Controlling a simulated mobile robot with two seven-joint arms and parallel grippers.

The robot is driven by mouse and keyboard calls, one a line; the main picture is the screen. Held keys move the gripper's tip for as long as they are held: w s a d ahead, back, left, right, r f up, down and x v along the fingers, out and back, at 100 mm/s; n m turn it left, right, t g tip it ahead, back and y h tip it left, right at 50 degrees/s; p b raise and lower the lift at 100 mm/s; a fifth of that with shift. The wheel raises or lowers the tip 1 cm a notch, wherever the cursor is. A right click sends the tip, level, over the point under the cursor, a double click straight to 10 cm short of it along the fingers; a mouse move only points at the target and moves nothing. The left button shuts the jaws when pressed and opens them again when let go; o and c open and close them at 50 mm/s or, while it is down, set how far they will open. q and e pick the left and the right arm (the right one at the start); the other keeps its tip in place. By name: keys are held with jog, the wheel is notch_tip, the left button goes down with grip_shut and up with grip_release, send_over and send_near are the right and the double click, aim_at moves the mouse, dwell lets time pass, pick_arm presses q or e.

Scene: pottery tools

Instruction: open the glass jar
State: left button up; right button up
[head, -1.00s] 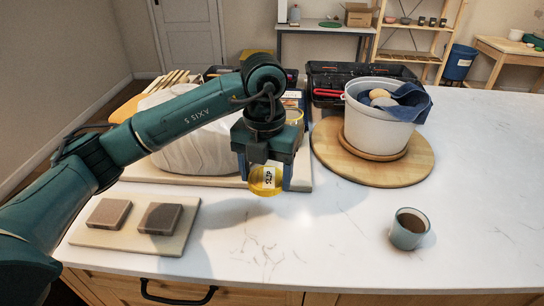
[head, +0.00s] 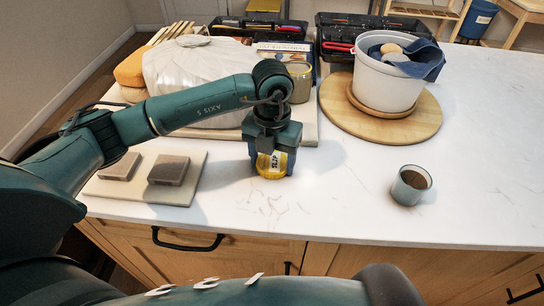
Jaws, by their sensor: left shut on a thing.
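My left gripper (head: 271,168) is shut on a yellow lid (head: 272,173) with a white label reading "SLIP". It points down over the front middle of the counter. The lid is close to the counter top; I cannot tell whether it touches. The gripper fingers hide part of the lid. The glass jar (head: 299,82) stands behind my left arm, near the dark trays, with olive-grey contents and a top that looks open. My right gripper is not in view.
Two small blocks sit on a pale slab (head: 140,185) at left. A white bucket (head: 387,85) stands on a round board at right. A cup (head: 411,186) stands front right. The counter between is bare.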

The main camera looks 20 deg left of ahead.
aim_at(272, 163)
pick_arm(q)
jog(key=o, duration=1.1)
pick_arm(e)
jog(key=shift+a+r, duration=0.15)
pick_arm(q)
jog(key=shift+r, duration=0.35)
notch_tip(272, 163, up, 12)
jog(key=shift+f+b, duration=0.25)
jog(key=shift+b, duration=0.4)
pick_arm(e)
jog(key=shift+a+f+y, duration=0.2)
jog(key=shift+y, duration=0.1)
